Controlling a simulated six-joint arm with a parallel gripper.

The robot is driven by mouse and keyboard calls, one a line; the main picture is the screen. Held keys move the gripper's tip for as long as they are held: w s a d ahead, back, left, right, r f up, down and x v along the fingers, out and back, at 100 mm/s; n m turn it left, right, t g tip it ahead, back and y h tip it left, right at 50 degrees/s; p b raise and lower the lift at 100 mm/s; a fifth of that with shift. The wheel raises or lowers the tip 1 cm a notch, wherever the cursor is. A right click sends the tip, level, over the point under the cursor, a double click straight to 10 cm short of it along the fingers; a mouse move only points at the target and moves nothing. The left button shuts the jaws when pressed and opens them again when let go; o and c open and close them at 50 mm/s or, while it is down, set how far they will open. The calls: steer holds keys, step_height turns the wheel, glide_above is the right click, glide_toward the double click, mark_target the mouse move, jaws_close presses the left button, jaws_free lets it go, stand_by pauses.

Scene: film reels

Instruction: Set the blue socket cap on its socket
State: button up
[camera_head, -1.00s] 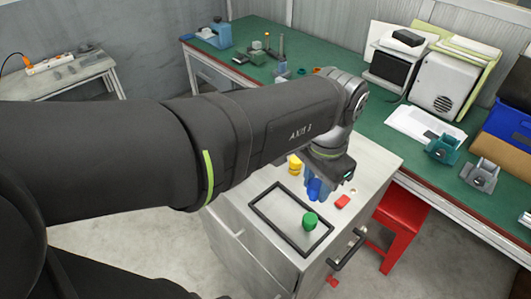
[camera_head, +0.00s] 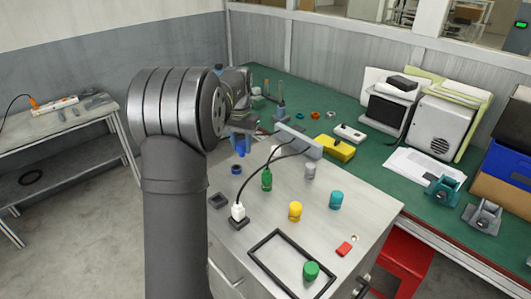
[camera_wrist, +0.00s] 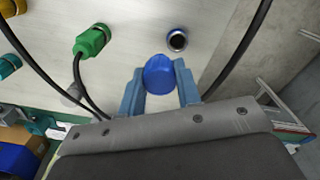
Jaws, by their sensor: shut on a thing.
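My gripper (camera_head: 240,144) is shut on the blue socket cap (camera_head: 240,149), at the far left of the grey cabinet top in the head view. In the wrist view, the blue cap (camera_wrist: 160,76) sits between the two pale blue fingers of my gripper (camera_wrist: 160,88). A round socket with a dark opening (camera_wrist: 177,40) shows just beyond the cap, a little to its right. In the head view, a dark blue ring, which looks like this socket (camera_head: 236,169), lies below the held cap. The cap appears above and apart from it; the exact gap is unclear.
A green plug (camera_head: 267,180) and a white plug (camera_head: 238,212), both with black cables, stand nearby. The cables arch close to my gripper. Grey (camera_head: 310,170), teal (camera_head: 336,200) and yellow (camera_head: 295,212) caps stand to the right. A green cap (camera_head: 311,270) stands inside a black frame.

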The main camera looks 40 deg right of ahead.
steer(key=shift+n, duration=0.3)
steer(key=shift+w+a+f, duration=0.1)
steer(key=shift+w+f, duration=0.4)
steer(key=shift+f, duration=0.6)
steer(key=shift+w+a+f, duration=0.1)
steer(key=shift+w+f, duration=0.35)
steer(key=shift+f, duration=0.65)
steer(key=shift+w+a+f, duration=0.1)
steer(key=shift+w+f, duration=0.4)
steer(key=shift+f, duration=0.6)
steer(key=shift+f, duration=0.5)
steer(key=o, duration=0.7)
steer(key=shift+c, duration=0.2)
steer(key=shift+r, duration=0.1)
step_height(320, 180, up, 11)
